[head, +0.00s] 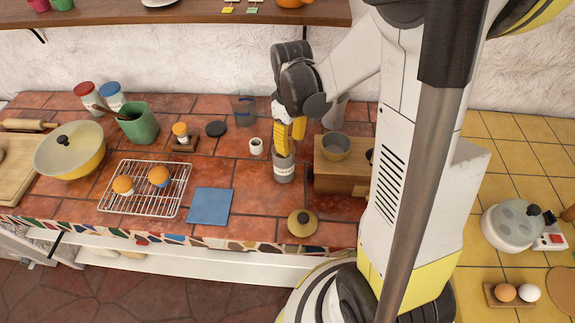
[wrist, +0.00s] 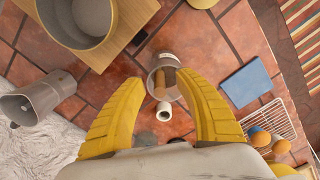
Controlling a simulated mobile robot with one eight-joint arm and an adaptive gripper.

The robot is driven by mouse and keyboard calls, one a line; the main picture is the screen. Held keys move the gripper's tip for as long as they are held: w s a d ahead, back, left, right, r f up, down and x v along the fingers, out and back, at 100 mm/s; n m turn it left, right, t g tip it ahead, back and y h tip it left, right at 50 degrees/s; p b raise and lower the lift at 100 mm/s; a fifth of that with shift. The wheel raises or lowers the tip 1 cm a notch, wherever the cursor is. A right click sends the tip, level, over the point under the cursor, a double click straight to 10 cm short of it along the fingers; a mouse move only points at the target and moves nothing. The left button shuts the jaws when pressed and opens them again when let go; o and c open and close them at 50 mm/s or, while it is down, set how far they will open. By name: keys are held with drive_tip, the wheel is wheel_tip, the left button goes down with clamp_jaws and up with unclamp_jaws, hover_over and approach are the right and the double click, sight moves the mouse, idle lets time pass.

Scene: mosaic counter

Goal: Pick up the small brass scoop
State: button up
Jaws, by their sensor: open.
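My gripper (head: 291,138) is open, its yellow fingers pointing down above a grey metal canister (head: 284,172) on the tiled counter. In the wrist view my gripper (wrist: 163,84) has its fingers apart, with the canister (wrist: 151,83) showing between and beyond them. Brownish pieces (wrist: 170,76) show in the canister's mouth; I cannot tell whether one is the brass scoop. I make out no certain scoop elsewhere. Nothing is held.
A small white cup (head: 256,146) stands left of the canister. A wooden box (head: 330,178) with a metal bowl (head: 336,147) is close on the right. A brass-coloured lid (head: 302,223) lies in front. A blue square (head: 209,206) and a wire rack (head: 145,203) are left.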

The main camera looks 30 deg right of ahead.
drive_tip(key=shift+f, duration=0.6)
clamp_jaws()
drive_tip(key=shift+r, duration=0.1)
